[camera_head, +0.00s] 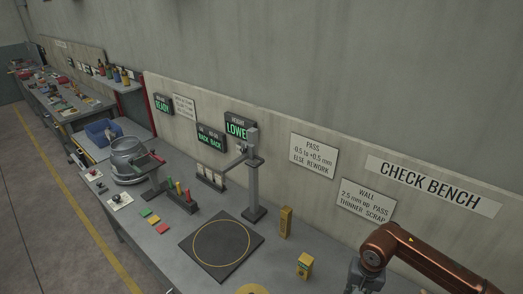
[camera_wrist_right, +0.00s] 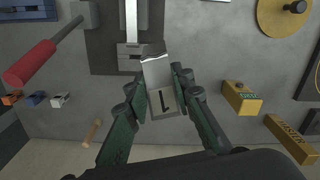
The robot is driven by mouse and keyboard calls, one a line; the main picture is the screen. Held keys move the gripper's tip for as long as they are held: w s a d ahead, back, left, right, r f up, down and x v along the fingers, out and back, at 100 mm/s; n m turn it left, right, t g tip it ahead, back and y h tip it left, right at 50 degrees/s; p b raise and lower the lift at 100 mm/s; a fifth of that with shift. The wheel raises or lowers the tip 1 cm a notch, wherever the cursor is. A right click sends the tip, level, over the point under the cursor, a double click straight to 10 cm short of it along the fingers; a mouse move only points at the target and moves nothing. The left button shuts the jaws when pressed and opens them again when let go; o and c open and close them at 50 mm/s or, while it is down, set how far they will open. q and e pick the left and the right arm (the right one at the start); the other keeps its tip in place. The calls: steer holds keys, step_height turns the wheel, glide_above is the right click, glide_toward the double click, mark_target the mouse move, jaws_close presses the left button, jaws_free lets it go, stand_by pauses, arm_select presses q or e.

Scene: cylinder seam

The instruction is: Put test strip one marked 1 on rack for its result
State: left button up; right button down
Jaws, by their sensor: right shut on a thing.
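A grey metal strip marked 1 (camera_wrist_right: 164,98) is in the right wrist view, upright in the picture. My right gripper (camera_wrist_right: 162,92) is shut on it, with a dark green finger on each side. The strip's far end overlaps the lower edge of a dark plate with a pale metal bar (camera_wrist_right: 131,40); I cannot tell whether they touch. In the head view my copper right arm comes in at the lower right, and its fingertips are out of frame. A low stand with several pale upright pieces (camera_head: 210,179) stands by the wall; I cannot tell if it is the rack. My left gripper is not in view.
Yellow blocks (camera_wrist_right: 242,98) and (camera_wrist_right: 291,138) lie right of my fingers, with a brass disc (camera_wrist_right: 287,17) above. A red-handled lever (camera_wrist_right: 36,62) is at left. In the head view, a dark square mat (camera_head: 222,268) and a grey post (camera_head: 253,185) occupy the bench.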

steer(key=s+a+f+n+b, duration=0.2)
steer(key=a+f+n+b, duration=0.2)
steer(key=a+b, duration=0.2)
steer(key=a, duration=0.2)
steer(key=shift+a+f+n, duration=0.25)
steer(key=shift+a+n, duration=0.05)
steer(key=shift+a, duration=0.1)
